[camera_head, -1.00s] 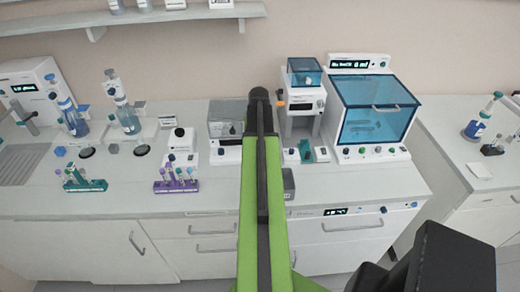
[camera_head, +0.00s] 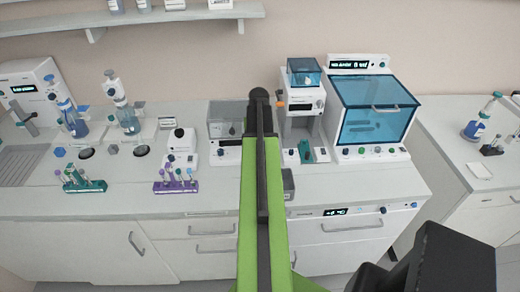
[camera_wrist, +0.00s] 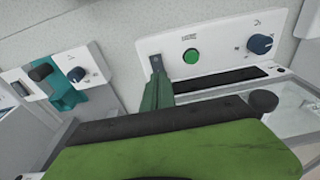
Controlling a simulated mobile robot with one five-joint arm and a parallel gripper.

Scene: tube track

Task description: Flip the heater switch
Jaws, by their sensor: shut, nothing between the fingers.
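The white control panel (camera_wrist: 215,52) fills the top of the wrist view. It carries a green button (camera_wrist: 190,57) and a dark blue knob (camera_wrist: 262,44); the small label is too blurred to read. I cannot tell whether the tips touch the panel. In the head view my green arm hides the gripper and part of the grey-lidded device (camera_head: 225,128).
A unit with a teal part (camera_wrist: 66,97) stands left of the panel in the wrist view. In the head view, a blue-windowed machine (camera_head: 375,110) stands right of my arm. A purple tube rack (camera_head: 176,187) and a teal tube rack (camera_head: 84,186) stand left on the counter.

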